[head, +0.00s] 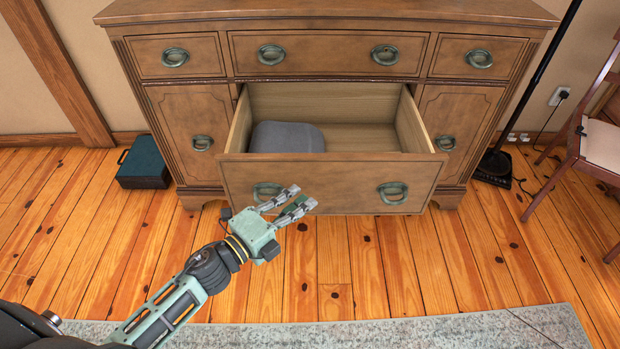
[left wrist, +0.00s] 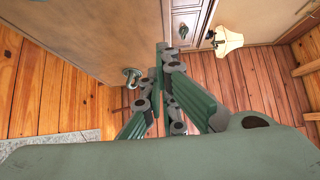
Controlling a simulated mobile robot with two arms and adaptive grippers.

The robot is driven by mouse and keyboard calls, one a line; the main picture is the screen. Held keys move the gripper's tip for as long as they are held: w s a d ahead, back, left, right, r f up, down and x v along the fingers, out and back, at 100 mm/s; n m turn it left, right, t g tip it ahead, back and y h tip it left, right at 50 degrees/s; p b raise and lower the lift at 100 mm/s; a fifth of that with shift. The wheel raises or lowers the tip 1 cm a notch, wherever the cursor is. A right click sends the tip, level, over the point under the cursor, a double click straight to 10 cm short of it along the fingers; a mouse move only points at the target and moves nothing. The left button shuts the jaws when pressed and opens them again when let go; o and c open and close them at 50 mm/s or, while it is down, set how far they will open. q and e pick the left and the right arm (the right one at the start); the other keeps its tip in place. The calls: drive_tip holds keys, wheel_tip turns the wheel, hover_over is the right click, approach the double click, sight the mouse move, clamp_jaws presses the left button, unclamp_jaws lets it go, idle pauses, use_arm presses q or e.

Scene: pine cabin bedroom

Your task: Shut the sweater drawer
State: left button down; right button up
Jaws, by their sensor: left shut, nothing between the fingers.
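The sweater drawer (head: 330,178) is the wide wooden drawer in the middle of the dresser, and it is pulled far out. A folded grey sweater (head: 286,137) lies in its left part; the right part is bare. Two green ring handles hang on its front, the right one (head: 393,192) in clear view. My left gripper (head: 303,197) is shut and empty, in front of the drawer between the handles, its fingers pointing right. In the left wrist view its fingers (left wrist: 164,58) are beside the drawer front (left wrist: 100,35); I cannot tell whether they touch it. My right gripper is not in view.
The dresser (head: 330,11) has its other drawers and doors shut. A dark green box (head: 143,163) stands on the floor left of it. A black lamp stand (head: 493,167) and a chair (head: 590,150) are on the right. A rug (head: 430,333) lies in front; the floor between is clear.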

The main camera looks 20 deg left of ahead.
sight(310, 179)
use_arm(q)
drive_tip(key=w, duration=0.7)
drive_tip(key=shift+w+d, duration=0.1)
drive_tip(key=shift+d, duration=0.25)
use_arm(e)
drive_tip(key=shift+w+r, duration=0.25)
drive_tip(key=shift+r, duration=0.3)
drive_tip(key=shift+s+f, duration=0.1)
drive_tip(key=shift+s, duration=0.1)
